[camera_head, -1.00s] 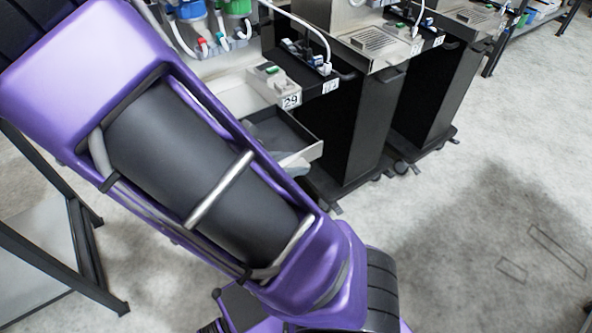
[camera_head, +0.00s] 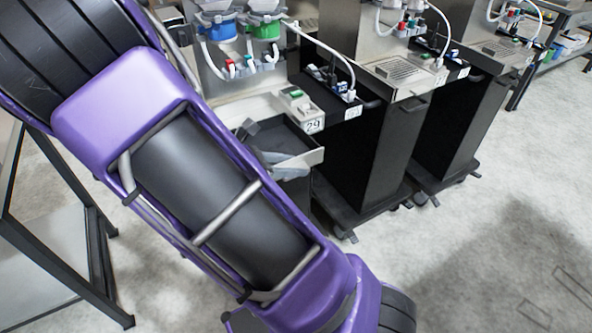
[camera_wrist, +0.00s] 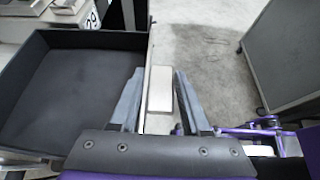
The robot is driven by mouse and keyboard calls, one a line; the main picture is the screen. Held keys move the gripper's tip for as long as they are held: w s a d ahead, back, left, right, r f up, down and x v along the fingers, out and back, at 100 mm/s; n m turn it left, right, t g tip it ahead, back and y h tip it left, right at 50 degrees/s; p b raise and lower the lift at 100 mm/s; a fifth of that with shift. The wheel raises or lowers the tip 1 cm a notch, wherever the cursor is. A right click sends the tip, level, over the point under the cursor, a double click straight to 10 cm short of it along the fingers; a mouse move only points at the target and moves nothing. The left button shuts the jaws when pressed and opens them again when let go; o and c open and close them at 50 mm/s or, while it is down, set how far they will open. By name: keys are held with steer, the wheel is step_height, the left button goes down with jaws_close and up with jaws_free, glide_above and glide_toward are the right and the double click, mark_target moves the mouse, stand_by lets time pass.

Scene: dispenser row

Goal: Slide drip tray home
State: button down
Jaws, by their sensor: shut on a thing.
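The drip tray (camera_head: 303,161) is a dark, shallow, drawer-like tray with a light front wall. It sticks part way out below the panel labelled 29 (camera_head: 313,126) of the left dispenser (camera_head: 235,80). In the wrist view the tray's black, empty floor (camera_wrist: 75,85) fills the left side. My gripper (camera_wrist: 158,92) is at the tray's front, its two grey fingers on either side of a pale block at the front wall, shut on the tray. In the head view my gripper (camera_head: 262,160) shows only partly, and my arm hides much of the tray's left side.
More dispensers on black wheeled stands (camera_head: 360,150) stand to the right, close beside the tray. A dark-framed table (camera_head: 60,240) is at the left. A grey panel (camera_wrist: 285,55) stands at the right in the wrist view. The floor at right is clear.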

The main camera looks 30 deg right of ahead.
mark_target(270, 150)
steer(key=shift+w+f+p, duration=0.15)
steer(key=shift+w+p, duration=0.15)
steer(key=shift+w, duration=2.55)
steer(key=shift+w+a+p, duration=0.15)
steer(key=shift+w+p, duration=0.6)
steer(key=shift+w, duration=2.05)
steer(key=shift+c, duration=1.4)
jaws_free()
steer(key=shift+f, duration=0.1)
